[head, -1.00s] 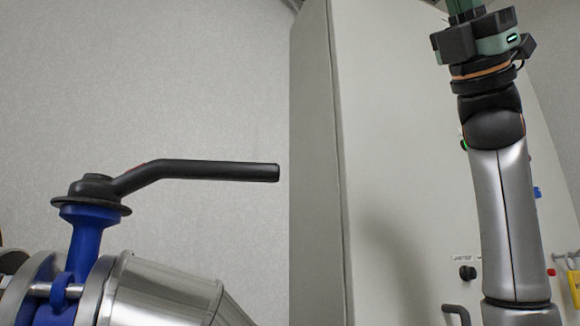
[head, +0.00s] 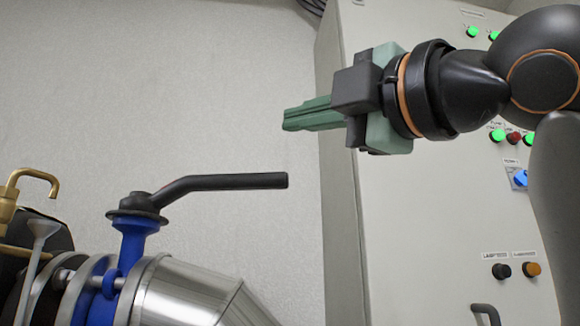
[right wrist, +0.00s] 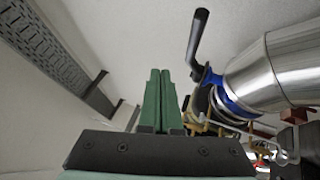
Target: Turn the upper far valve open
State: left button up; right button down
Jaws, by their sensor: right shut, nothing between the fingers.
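A valve with a black lever handle (head: 222,182) on a blue stem (head: 133,245) is at the lower left of the head view. Its lever points right, roughly along the metal pipe. The lever also shows in the right wrist view (right wrist: 197,38), at the upper right of my fingers. My right gripper (head: 288,119) is shut and empty, with green fingers pointing left. It appears above the lever's free end in the head view and is not touching it. The fingers also show side by side in the right wrist view (right wrist: 160,85). My left gripper is not in view.
A shiny steel pipe cone (head: 195,292) sits beside the valve. A brass fitting (head: 35,178) stands at the left. A control cabinet (head: 400,220) with lit green buttons stands at the right, behind my right arm. The wall area above the lever is clear.

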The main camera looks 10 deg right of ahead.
notch_tip(320, 180, down, 4)
jog(key=a+g, duration=0.1)
jog(key=g, duration=0.1)
jog(key=h+p, duration=0.1)
jog(key=p, duration=0.2)
send_near(236, 179)
jog(key=a, duration=0.4)
jog(key=w, duration=0.1)
jog(key=w+p, duration=0.1)
jog(key=w, duration=0.2)
jog(key=shift+w+d+r+p, duration=0.15)
jog(key=shift+d+r+p, duration=0.15)
jog(key=shift+d, duration=0.1)
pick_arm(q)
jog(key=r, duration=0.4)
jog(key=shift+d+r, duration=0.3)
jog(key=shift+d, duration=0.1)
pick_arm(e)
jog(key=shift+w+d, duration=0.1)
jog(key=shift+w, duration=0.3)
jog(key=shift+s+d, duration=0.1)
jog(key=shift+s, duration=0.05)
